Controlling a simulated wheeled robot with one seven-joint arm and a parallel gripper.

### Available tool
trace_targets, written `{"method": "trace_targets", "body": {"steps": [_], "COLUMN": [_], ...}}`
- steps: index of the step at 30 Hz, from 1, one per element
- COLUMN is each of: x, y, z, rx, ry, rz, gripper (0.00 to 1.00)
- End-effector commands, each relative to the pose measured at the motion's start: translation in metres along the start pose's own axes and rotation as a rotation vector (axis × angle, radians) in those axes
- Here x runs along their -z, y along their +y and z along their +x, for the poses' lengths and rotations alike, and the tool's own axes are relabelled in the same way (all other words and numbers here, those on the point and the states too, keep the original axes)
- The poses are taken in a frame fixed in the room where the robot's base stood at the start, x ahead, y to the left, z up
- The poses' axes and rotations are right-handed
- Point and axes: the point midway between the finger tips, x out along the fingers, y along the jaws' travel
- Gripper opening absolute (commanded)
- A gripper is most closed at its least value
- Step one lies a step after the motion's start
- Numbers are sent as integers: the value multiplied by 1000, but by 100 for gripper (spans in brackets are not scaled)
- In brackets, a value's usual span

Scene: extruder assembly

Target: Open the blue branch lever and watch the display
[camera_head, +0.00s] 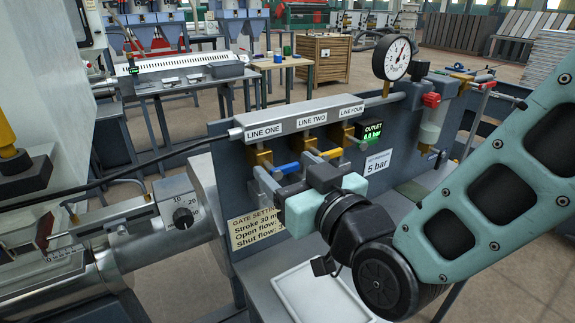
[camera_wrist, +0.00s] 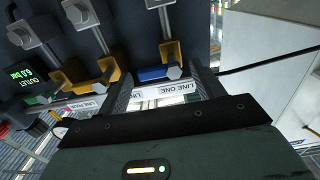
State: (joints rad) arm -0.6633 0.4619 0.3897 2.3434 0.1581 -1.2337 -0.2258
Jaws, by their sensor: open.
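The blue branch lever (camera_head: 287,168) sits under the LINE ONE label (camera_head: 264,131) on the grey manifold. In the wrist view, which is turned over, the blue lever (camera_wrist: 153,73) lies crosswise between the two fingers of my gripper (camera_wrist: 162,72). My gripper is open, with one finger on each side of the lever in the picture; I cannot tell whether either touches it. In the head view my wrist hides part of this area. The green-lit OUTLET display (camera_head: 373,135) shows at the manifold's right end; it reads 6.0 bar in the wrist view (camera_wrist: 27,72).
A yellow lever (camera_head: 331,154) and a green lever (camera_head: 360,144) sit right of the blue one. A dial gauge (camera_head: 397,57) stands above. A sign (camera_head: 378,162) reads 5 bar. A black cable (camera_head: 120,173) runs to the manifold's left end. A pale tray (camera_head: 315,292) lies below.

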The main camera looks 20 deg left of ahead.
Motion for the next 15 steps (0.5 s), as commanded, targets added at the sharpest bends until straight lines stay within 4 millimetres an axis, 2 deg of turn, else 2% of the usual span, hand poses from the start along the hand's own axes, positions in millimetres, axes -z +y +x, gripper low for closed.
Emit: {"method": "trace_targets", "body": {"steps": [2,3,7,8,15], "x": [0,0,0,0,0], "y": [0,0,0,0,0], "z": [0,0,0,0,0], "rx": [0,0,0,0,0], "ry": [0,0,0,0,1], "rz": [0,0,0,0,-11], "gripper": [67,62,26,22,23]}}
